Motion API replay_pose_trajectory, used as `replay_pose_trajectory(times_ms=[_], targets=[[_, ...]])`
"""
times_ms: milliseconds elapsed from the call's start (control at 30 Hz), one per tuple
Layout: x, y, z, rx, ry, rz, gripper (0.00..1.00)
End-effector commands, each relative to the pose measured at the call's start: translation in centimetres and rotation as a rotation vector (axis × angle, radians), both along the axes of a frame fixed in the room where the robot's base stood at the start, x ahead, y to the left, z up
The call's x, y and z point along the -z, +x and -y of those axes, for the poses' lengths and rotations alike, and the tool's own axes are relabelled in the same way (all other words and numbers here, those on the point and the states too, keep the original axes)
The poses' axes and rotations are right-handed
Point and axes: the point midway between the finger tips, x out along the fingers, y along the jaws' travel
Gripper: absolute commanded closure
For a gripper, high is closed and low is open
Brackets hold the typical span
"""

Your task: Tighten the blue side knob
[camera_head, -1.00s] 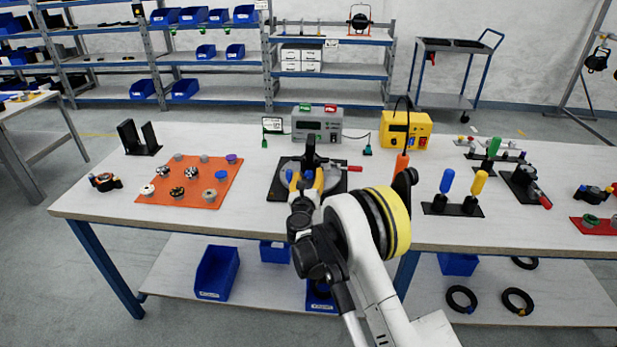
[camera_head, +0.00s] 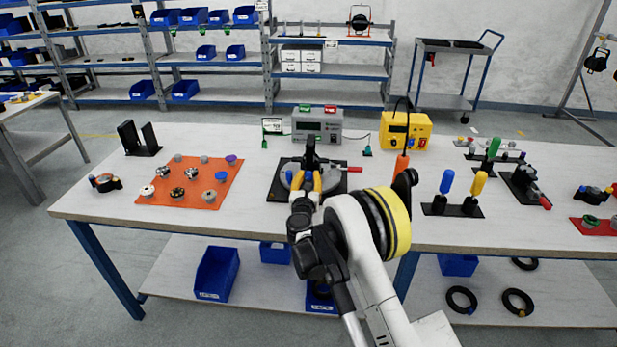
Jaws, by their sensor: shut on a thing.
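My gripper (camera_head: 306,181), with yellow fingers, reaches down over the black fixture plate (camera_head: 278,187) in the middle of the table. A grey round base and a dark upright part (camera_head: 310,150) stand on this plate, with a red-tipped handle (camera_head: 354,169) on the right. The gripper is shut on the blue side knob, which the fingers mostly hide. A small patch of blue (camera_head: 289,176) shows just left of the fingers. How far the knob is turned cannot be seen.
An orange mat (camera_head: 199,203) with several knobs and parts lies to the left. A grey power unit (camera_head: 317,127) and a yellow box (camera_head: 405,131) stand behind. A black stand with blue and yellow handles (camera_head: 453,210) is to the right.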

Motion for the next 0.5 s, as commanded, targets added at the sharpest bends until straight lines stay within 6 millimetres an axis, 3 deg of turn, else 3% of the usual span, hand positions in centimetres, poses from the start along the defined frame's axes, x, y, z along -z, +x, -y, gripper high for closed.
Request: replay_pose_trajectory(times_ms=[500], targets=[[0.01,0.02,0.1,0.0,0.252,0.007,1.0]])
